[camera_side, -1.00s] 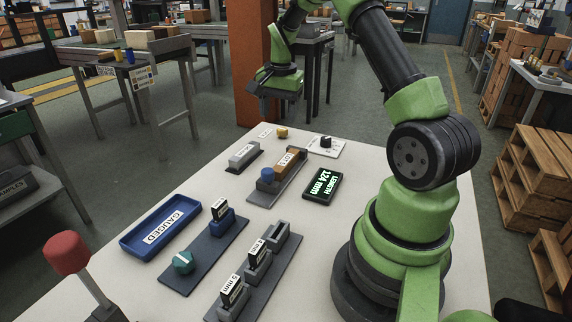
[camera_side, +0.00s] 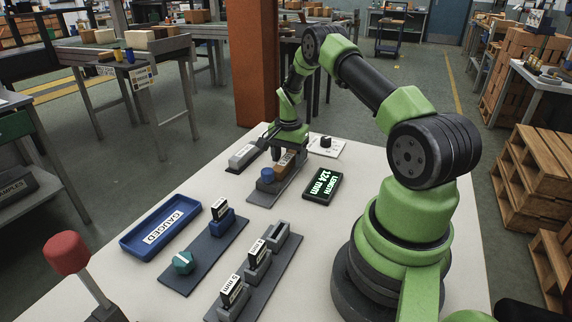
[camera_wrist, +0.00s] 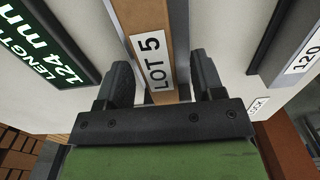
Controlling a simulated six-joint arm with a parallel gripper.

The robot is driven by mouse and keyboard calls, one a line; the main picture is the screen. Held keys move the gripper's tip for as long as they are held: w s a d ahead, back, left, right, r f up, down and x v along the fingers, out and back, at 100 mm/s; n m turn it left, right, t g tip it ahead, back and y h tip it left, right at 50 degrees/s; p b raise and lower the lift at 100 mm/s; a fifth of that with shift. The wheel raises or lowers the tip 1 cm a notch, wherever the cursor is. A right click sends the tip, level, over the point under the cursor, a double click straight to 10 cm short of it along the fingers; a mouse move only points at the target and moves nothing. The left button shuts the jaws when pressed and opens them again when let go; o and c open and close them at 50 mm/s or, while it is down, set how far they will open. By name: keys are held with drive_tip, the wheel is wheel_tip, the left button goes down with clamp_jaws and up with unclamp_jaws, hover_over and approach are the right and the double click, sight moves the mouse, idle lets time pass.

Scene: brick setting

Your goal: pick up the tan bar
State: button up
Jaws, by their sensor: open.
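The tan bar (camera_side: 283,163), labelled LOT 5, lies on a dark grey fixture (camera_side: 262,195) with a blue knob (camera_side: 267,174) at its near end. My gripper (camera_side: 289,151) is low over the bar's far part, pointing down. In the wrist view the bar (camera_wrist: 144,16) runs between the two open fingers (camera_wrist: 162,80), with a visible gap on each side. The bar's far end is hidden by the gripper in the side view.
A display (camera_side: 322,185) reading LENGTH 124 mm lies right of the fixture. A grey block (camera_side: 243,155) on a dark base stands left. A white dial plate (camera_side: 327,147) is behind. A blue GAUGED tray (camera_side: 160,226) and step-block fixtures (camera_side: 247,277) are nearer the front.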

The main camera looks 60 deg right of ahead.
drive_tip(key=shift+f, duration=0.3)
drive_tip(key=c, duration=1)
